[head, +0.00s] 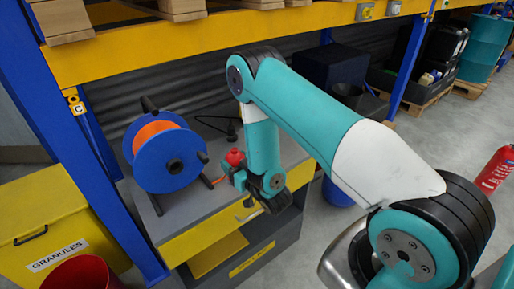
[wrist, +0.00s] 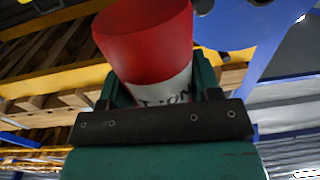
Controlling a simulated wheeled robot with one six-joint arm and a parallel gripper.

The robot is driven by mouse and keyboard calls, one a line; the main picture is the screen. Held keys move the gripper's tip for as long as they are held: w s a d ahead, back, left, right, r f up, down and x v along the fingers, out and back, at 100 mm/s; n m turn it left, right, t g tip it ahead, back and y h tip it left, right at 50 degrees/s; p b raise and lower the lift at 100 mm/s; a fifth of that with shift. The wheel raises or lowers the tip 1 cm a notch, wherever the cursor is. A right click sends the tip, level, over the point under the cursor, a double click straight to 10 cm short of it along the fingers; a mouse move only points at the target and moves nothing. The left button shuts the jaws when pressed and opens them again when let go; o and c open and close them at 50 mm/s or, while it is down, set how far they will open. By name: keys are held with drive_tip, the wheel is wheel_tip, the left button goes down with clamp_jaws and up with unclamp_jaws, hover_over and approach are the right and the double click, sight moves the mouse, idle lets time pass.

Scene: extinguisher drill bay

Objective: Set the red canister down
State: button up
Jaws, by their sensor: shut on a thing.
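The red canister (head: 235,156) shows in the head view as a small red top in my gripper (head: 236,172), over the grey bench top beside the cable reel. In the wrist view the canister (wrist: 147,45) is large, red above with a white lettered band below. The fingers of my gripper (wrist: 160,92) are shut on it, one on each side. My gripper hides the canister's lower part in the head view, so I cannot tell whether its base touches the bench (head: 178,218).
A blue cable reel (head: 165,160) with orange cable stands on the bench, just left of my gripper. A yellow granules box (head: 45,225) and a red bucket (head: 85,274) are at the lower left. A red extinguisher (head: 492,170) stands at the right. Yellow shelf beams (head: 200,50) run above.

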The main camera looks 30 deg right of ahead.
drive_tip(key=w+d+r+m+h+b, duration=0.2)
drive_tip(key=w+d+r+h, duration=0.1)
drive_tip(key=w+d+r, duration=0.7)
drive_tip(key=shift+s+d+f+b, duration=0.35)
drive_tip(key=shift+f+b, duration=1.2)
drive_tip(key=shift+f, duration=2)
drive_tip(key=shift+s+d+f+b, duration=0.1)
drive_tip(key=shift+s+f+b, duration=0.35)
drive_tip(key=shift+f+b, duration=2.1)
drive_tip(key=shift+s+d+f+b, duration=0.25)
drive_tip(key=shift+s+f+b, duration=0.25)
drive_tip(key=shift+f, duration=4)
drive_tip(key=shift+w, duration=0.1)
drive_tip(key=shift+f, duration=0.2)
drive_tip(key=o, duration=1.3)
drive_tip(key=shift+r, duration=0.15)
